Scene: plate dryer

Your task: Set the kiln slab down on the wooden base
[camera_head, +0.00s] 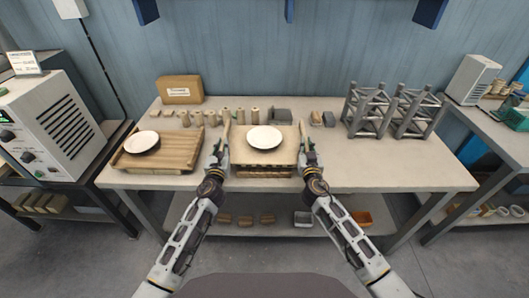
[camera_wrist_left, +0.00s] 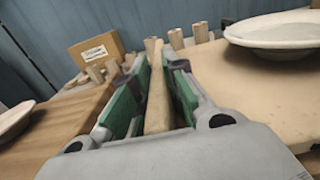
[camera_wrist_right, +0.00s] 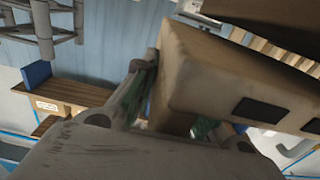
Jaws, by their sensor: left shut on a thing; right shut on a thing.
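The kiln slab (camera_head: 240,155) is a pale, flat board at the middle of the table, carrying a white plate (camera_head: 265,137). My left gripper (camera_head: 219,150) is shut on a wooden handle (camera_wrist_left: 158,100) at the slab's left side. My right gripper (camera_head: 308,152) is shut at the slab's right side; in the right wrist view the beige block (camera_wrist_right: 215,75) hides much of its grip. A slatted wooden piece (camera_head: 265,173) shows below the slab's front edge; I cannot tell whether they touch. Another slatted wooden base (camera_head: 185,152) lies at left, carrying a plate (camera_head: 142,141).
A cardboard box (camera_head: 179,90) and several small wooden pegs stand along the back. Grey truss stands (camera_head: 370,110) are at the back right. A white machine (camera_head: 45,125) stands left of the table. The table's right front is clear.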

